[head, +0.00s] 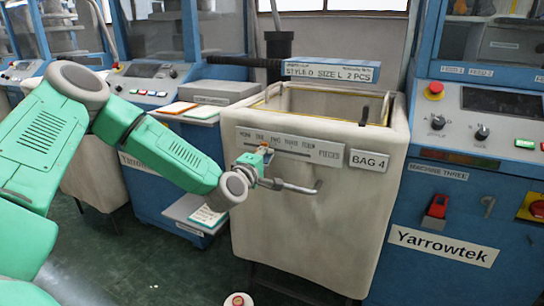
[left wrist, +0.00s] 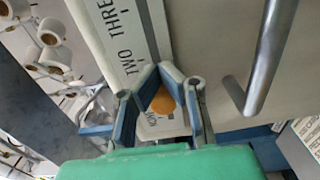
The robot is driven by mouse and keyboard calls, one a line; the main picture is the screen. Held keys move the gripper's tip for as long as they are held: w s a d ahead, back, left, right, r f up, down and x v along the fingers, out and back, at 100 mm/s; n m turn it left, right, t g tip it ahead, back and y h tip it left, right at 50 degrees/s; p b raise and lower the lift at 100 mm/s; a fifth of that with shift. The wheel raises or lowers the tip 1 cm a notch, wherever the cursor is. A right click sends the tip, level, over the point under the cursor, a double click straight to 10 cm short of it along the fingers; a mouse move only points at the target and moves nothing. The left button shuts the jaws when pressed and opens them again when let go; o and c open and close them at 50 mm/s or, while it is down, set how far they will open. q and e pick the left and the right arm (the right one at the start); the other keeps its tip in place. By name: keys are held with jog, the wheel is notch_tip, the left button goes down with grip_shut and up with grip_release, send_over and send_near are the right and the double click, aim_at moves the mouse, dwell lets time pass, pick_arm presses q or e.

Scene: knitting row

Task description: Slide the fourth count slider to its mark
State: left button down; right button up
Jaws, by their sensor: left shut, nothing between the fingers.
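The pale bin marked BAG 4 (head: 310,225) carries a grey count plate (head: 328,150) with a slot and the words NONE to FOUR, then PIECES. The small orange slider knob (head: 265,149) is near the plate's left part, around ONE; the gripper partly hides it. In the left wrist view the orange knob (left wrist: 162,102) shows between my finger links, with TWO and THREE beyond it. My left gripper (head: 262,158) is shut at the plate, its fingers around or just in front of the knob. Contact cannot be told. My right gripper is out of view.
A sign above the bin (head: 331,71) reads STYLE D SIZE L 2 PCS. A metal bar handle (head: 300,188) sticks out below the plate, close to the gripper. A blue machine with controls (head: 470,150) stands on the right. The floor on the left is partly clear.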

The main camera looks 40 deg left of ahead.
pick_arm(q)
jog(key=shift+s+a, duration=0.1)
jog(key=shift+a, duration=0.55)
jog(key=shift+d, duration=0.7)
jog(key=p+v, duration=0.2)
jog(key=v, duration=0.5)
jog(key=shift+s, duration=0.35)
jog(key=shift+d, duration=0.1)
